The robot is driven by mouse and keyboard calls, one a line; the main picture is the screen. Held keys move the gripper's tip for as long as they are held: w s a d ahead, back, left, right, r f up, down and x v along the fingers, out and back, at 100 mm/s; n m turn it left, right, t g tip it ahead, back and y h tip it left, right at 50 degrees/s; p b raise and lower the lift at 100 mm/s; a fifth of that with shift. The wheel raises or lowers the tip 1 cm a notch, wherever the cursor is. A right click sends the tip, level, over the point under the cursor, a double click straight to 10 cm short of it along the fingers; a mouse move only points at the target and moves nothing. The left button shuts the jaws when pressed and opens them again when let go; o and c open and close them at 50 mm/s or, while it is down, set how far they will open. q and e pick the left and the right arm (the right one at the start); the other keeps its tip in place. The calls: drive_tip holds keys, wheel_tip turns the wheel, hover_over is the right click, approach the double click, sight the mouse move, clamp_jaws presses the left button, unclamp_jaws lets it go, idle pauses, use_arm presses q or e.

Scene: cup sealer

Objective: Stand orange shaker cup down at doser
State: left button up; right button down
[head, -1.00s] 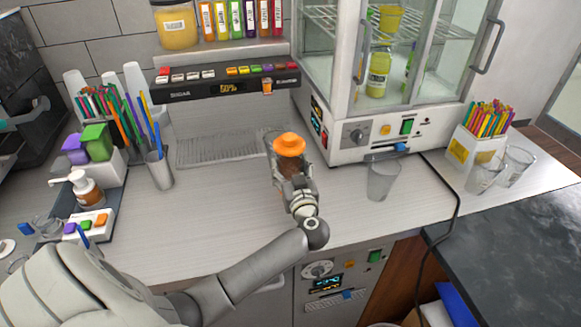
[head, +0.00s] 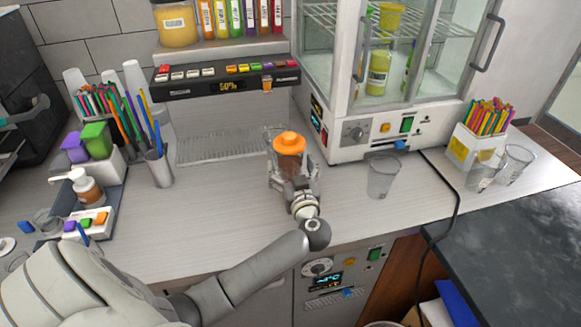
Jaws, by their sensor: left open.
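The orange shaker cup (head: 289,146) has an orange lid and a see-through body with dark brown contents. It stands upright on the counter, in front of the right end of the doser (head: 228,82). My left gripper (head: 291,182) is at the near side of the cup, its fingers open around the lower body. The fingers partly hide the cup's base, so I cannot tell whether they still touch it. My right gripper is not in the head view.
A clear cup (head: 383,178) stands to the right, below the glass-door cabinet (head: 375,125). A metal straw holder (head: 158,168) is at the left. A drip grate (head: 225,147) lies under the doser. The counter (head: 215,205) between is clear.

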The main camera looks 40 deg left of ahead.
use_arm(q)
drive_tip(key=b+v, duration=0.1)
drive_tip(key=v, duration=0.9)
drive_tip(key=shift+d+f, duration=0.1)
drive_tip(key=shift+s+d+b, duration=0.3)
drive_tip(key=shift+s+d, duration=0.1)
drive_tip(key=shift+s, duration=0.05)
